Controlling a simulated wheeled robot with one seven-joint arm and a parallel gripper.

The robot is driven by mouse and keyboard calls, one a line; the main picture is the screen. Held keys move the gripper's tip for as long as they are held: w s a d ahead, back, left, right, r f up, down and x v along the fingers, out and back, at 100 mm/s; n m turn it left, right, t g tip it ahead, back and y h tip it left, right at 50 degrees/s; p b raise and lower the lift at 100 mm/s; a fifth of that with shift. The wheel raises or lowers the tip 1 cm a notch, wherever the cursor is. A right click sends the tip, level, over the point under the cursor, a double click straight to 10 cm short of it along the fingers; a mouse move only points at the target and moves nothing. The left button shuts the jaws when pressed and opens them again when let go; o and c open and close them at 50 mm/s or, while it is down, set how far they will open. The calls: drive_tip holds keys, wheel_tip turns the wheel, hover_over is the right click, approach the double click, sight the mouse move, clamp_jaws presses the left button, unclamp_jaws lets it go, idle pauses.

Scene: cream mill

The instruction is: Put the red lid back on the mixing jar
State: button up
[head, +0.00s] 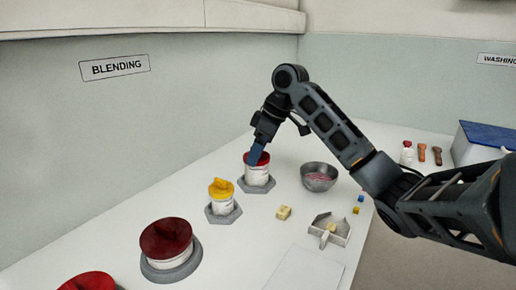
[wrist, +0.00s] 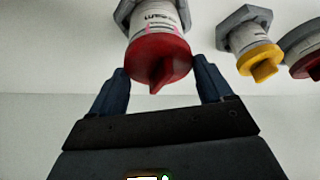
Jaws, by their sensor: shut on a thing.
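The red lid (wrist: 160,62) has a raised ridge and lies between the two blue fingers of my gripper (wrist: 160,85). The white labelled jar (wrist: 158,18) is directly behind the lid in the wrist view, and the lid covers its mouth. I cannot tell whether the lid is fully seated. In the head view my gripper (head: 256,156) reaches down onto the jar (head: 256,175), which stands upright on a grey hexagonal base. A bit of the red lid (head: 264,158) shows beside the finger. My gripper is shut on the lid.
A yellow-lidded jar (head: 221,200) stands close by, and a large dark-red-lidded jar (head: 166,241) is nearer. A metal bowl (head: 319,177) sits right of the jar. A yellow block (head: 284,212) and a grey scoop-like tray (head: 342,234) lie in front. The wall is close behind.

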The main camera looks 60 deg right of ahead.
drive_tip(key=o, duration=0.9)
drive_tip(key=shift+r, duration=0.1)
drive_tip(key=shift+r+p, duration=2.05)
drive_tip(key=shift+r, duration=0.15)
clamp_jaws()
drive_tip(key=shift+w, duration=0.1)
